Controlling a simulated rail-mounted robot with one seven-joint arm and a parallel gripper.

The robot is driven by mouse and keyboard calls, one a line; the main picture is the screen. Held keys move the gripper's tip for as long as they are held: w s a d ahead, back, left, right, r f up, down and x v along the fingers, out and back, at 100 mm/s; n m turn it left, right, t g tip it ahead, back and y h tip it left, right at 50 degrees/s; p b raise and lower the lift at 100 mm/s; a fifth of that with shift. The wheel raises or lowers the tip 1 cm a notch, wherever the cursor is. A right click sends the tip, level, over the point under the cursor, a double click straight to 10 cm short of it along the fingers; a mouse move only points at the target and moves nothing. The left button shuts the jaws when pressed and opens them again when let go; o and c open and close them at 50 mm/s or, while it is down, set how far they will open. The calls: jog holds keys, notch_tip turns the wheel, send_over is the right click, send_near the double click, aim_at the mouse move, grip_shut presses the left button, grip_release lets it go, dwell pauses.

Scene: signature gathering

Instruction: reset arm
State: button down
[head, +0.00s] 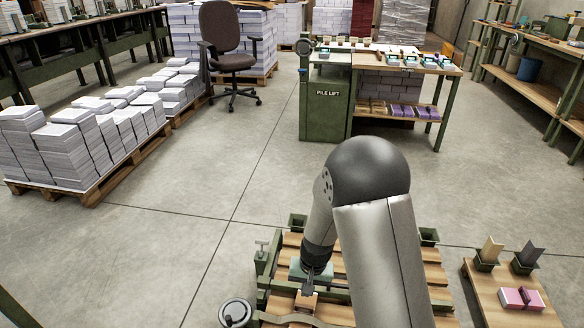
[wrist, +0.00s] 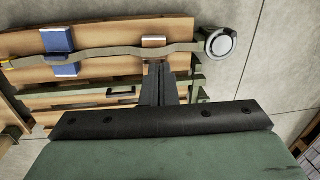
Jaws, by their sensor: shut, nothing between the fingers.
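My gripper (head: 307,290) is low over the slatted wooden bench (head: 436,274) in the head view, with my arm bent above it. In the wrist view its dark fingers (wrist: 156,72) are together, with nothing between them. My arm hides part of the bench in the head view.
A round pale-topped fixture (head: 235,313) stands at the bench's left. A small table (head: 482,288) with pink pieces (head: 521,298) is at right. A green pile lift (head: 327,108) stands beyond open floor; stacked paper (head: 70,150) is left.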

jog(key=s+d+r+p, duration=0.2)
jog(key=s+r+p, duration=0.1)
jog(key=r, duration=0.6)
jog(key=s+d+r+n+p, duration=0.1)
jog(key=s+r+p, duration=0.2)
jog(key=r, duration=0.6)
jog(key=s+d+r+p, duration=0.2)
jog(key=s+r+p, duration=0.15)
jog(key=r, duration=0.55)
jog(key=s+d+r+p, duration=0.2)
jog(key=s+r+p, duration=0.1)
jog(key=s+r, duration=0.3)
jog(key=s+d+r+h+p, duration=0.1)
jog(key=s+d+r+p, duration=0.2)
jog(key=s+r, duration=0.3)
jog(key=shift+r+n+t, duration=0.25)
jog(key=shift+n+t, duration=0.05)
